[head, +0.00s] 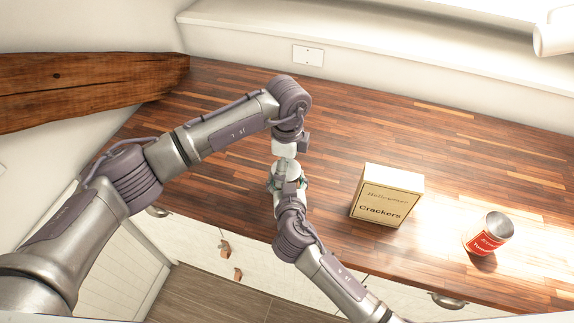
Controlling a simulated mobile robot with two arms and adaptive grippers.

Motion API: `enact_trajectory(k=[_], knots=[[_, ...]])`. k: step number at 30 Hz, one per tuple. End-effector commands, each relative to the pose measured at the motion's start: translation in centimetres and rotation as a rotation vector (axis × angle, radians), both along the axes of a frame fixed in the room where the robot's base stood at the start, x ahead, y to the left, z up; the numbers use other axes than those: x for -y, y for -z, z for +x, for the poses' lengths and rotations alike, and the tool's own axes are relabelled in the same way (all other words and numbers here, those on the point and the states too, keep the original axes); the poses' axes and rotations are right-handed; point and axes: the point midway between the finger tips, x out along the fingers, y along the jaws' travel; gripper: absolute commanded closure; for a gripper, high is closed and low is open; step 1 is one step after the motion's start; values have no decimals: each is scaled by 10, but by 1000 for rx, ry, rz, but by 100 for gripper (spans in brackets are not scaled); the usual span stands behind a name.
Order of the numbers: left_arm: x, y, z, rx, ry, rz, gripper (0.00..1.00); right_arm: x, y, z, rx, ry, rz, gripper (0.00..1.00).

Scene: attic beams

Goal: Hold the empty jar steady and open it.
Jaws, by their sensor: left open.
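My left arm reaches in from the left and bends down over the counter. My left gripper (286,165) is open at the end of it, low over the wooden counter near its front edge. My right arm comes up from the lower right, and its end meets the same spot from the front. My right gripper (288,182) overlaps the left one here, and I cannot tell whether it is open or shut. I cannot make out the empty jar or its lid clearly; the grippers and wrists cover the small area between them.
A cream crackers box (386,196) stands right of the grippers on the counter (440,140). An open red-labelled can (487,236) stands farther right. A wooden beam (80,88) is at the left, and a wall ledge runs behind. The counter's back middle is clear.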

Motion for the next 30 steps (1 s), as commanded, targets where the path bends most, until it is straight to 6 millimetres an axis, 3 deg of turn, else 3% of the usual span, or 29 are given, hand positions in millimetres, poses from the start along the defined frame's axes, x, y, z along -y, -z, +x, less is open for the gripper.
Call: enact_trajectory(k=[10,13,17,23,30], knots=[[0,-39,0,1,2,-1,0,2,1,0,-3,4,-4,100],[0,-45,0,-2,4,-2,7,2,2,0,-3,4,-4,100],[0,-46,0,-1,70,-1,7,2,2,0,-4,4,-4,100],[0,-52,0,0,437,1,7,2,2,0,-4,4,-4,100],[0,-63,0,-2,1069,2,7,2,2,0,-5,4,-4,100]])
